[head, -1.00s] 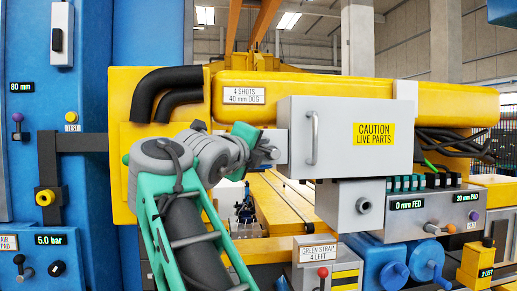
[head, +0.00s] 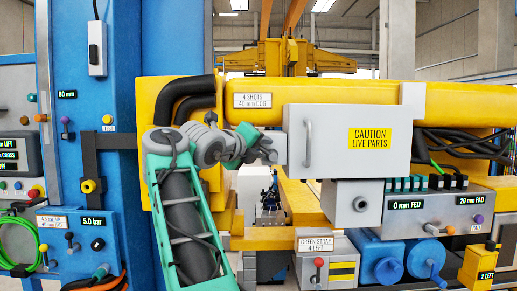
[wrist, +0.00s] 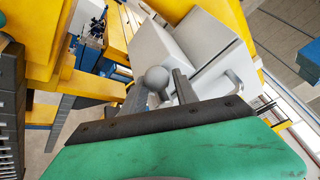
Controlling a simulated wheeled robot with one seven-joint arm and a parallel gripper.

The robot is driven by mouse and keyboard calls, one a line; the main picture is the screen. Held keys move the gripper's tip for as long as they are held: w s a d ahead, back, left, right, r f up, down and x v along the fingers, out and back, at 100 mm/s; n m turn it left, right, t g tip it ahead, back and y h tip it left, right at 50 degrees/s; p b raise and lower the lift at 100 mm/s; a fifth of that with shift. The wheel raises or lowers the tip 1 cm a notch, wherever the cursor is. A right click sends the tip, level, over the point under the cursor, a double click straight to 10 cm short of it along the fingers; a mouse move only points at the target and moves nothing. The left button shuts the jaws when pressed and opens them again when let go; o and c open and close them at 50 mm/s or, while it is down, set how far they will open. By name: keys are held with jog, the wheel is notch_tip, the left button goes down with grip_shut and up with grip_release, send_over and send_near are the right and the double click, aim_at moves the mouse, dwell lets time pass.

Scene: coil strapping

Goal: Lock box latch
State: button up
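The grey box (head: 330,145) has a "CAUTION LIVE PARTS" label and a vertical handle (head: 308,143) on its front. Its door looks closed in the head view. In the wrist view, a grey ball knob (wrist: 156,78), which looks like the latch, stands beside the pale box (wrist: 205,50). My gripper (head: 272,150) is at the box's left side in the head view. In the wrist view, its two dark fingers (wrist: 158,88) are apart, one on each side of the knob. I cannot tell whether they touch it. The latch is hidden behind my gripper in the head view.
A yellow beam (head: 450,95) runs behind the box, with black cables (head: 450,142) at its right. A control panel (head: 440,208) and blue drums (head: 385,262) sit below. A blue column (head: 105,110) with switches stands at the left.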

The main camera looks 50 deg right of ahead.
jog(key=shift+o, duration=0.9)
jog(key=b+v, duration=0.1)
jog(key=v, duration=0.6)
jog(key=shift+s+a+b, duration=0.2)
jog(key=shift+a+b, duration=0.15)
